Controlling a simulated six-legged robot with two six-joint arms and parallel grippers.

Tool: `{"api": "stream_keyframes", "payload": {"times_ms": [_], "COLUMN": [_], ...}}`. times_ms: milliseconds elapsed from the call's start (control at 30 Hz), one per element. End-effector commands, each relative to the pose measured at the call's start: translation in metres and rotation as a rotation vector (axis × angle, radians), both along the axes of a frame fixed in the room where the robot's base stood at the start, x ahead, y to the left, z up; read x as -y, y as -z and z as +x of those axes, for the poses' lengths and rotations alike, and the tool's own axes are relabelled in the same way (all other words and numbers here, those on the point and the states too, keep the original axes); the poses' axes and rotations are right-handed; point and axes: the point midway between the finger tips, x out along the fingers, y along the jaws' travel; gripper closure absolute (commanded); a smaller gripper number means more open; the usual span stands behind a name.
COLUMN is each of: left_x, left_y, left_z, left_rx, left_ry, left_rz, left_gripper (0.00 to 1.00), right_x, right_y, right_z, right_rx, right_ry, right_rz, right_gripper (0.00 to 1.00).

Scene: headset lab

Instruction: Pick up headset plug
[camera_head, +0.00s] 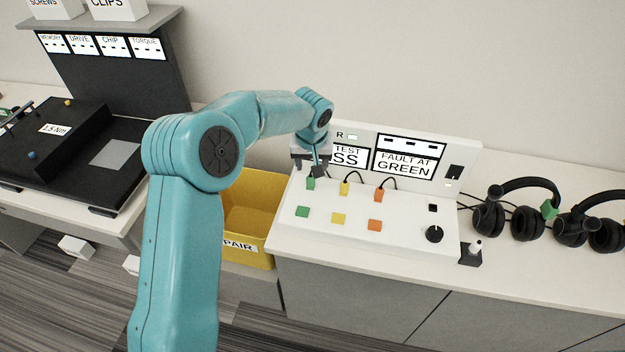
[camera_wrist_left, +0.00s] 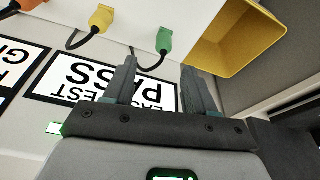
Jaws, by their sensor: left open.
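A green plug (camera_head: 310,183), a yellow plug (camera_head: 344,188) and an orange plug (camera_head: 378,195) stand in a row on the white test panel (camera_head: 350,235), the yellow and orange ones with black cables. In the left wrist view the green plug (camera_wrist_left: 164,40) lies just beyond my fingertips, between their lines; the yellow plug (camera_wrist_left: 102,18) is to its left. My left gripper (camera_head: 317,171) is open and empty, above and behind the green plug; it also shows in the wrist view (camera_wrist_left: 158,68). Another green piece (camera_head: 549,210) is at the headsets. My right gripper is not in view.
Black headsets (camera_head: 510,213) lie on the counter at right. A yellow repair bin (camera_head: 250,200) stands left of the panel. The panel's upright sign board (camera_head: 405,160) rises close behind the plugs. A black knob (camera_head: 434,233) is at the panel's right.

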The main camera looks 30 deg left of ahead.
Motion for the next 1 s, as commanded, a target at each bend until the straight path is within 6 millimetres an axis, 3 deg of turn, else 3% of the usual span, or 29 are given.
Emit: {"api": "stream_keyframes", "payload": {"times_ms": [600, 867, 1000], "left_x": [-0.012, -0.013, -0.013], "left_y": [0.073, 0.078, 0.077], "left_z": [0.02, 0.021, 0.021], "left_rx": [0.0, 0.001, 0.001], "left_ry": [-0.001, 0.0, 0.0], "left_rz": [0.0, 0.0, 0.0], "left_gripper": [0.44, 0.44, 0.87], "right_x": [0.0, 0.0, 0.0], "right_y": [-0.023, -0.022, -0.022], "right_z": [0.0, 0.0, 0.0], "right_rx": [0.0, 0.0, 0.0], "right_ry": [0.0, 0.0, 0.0], "right_rz": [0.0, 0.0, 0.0], "right_gripper": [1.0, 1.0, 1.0]}}
